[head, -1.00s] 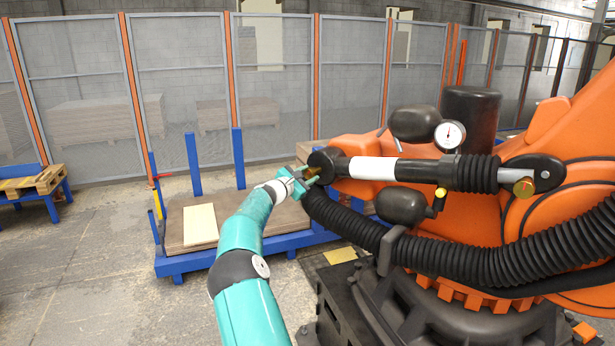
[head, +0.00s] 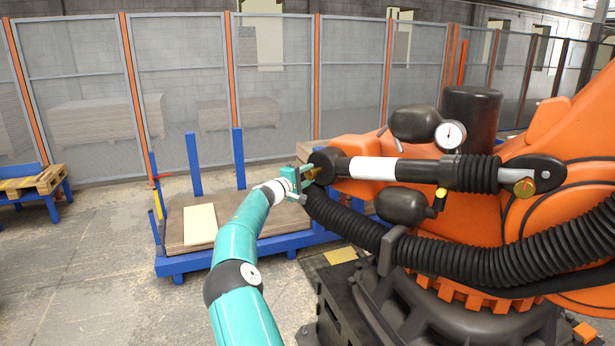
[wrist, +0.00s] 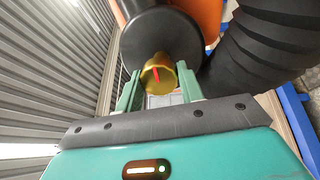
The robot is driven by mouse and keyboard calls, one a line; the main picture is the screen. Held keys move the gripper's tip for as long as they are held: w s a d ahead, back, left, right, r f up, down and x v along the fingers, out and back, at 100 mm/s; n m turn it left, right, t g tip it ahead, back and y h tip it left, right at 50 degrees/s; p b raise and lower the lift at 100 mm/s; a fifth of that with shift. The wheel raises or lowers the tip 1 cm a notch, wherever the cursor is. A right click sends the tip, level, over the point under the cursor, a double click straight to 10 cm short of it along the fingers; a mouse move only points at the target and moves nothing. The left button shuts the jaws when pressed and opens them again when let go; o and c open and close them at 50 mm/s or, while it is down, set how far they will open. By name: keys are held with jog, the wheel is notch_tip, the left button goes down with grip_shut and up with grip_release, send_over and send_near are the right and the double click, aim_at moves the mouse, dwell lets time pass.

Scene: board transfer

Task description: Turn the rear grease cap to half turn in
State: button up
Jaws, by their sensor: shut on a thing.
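A brass grease cap (wrist: 158,72) with a red mark sits at the end of a black cylinder head (wrist: 160,35) in the wrist view. In the head view this cap (head: 312,173) is small and partly hidden at the left end of the cylinder. My gripper (wrist: 158,84) has one finger on each side of the cap and is shut on it. In the head view my gripper (head: 301,182) reaches the cylinder's left end. The red mark points nearly straight up in the wrist view.
A black ribbed hose (head: 440,252) curves just below the cylinder. The orange machine arm (head: 480,215) lies close behind, with a pressure gauge (head: 450,134) above. A blue stand (head: 190,264) with boards stands behind my arm. Mesh fencing (head: 180,90) runs along the back.

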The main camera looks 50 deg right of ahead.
jog(key=m, duration=0.4)
jog(key=shift+w+m, duration=0.1)
jog(key=shift+m, duration=0.3)
jog(key=m, duration=0.4)
jog(key=shift+r+m+g, duration=0.1)
jog(key=shift+m+g, duration=0.3)
jog(key=m, duration=0.4)
jog(key=shift+m+y, duration=0.3)
jog(key=shift+m, duration=0.1)
jog(key=m, duration=0.4)
jog(key=shift+r+m, duration=0.1)
jog(key=shift+m, duration=0.3)
jog(key=o, duration=1)
jog(key=shift+a, duration=0.15)
jog(key=a, duration=0.4)
jog(key=w+a, duration=0.1)
jog(key=a, duration=0.8)
jog(key=shift+w+a, duration=0.25)
jog(key=shift+w, duration=0.05)
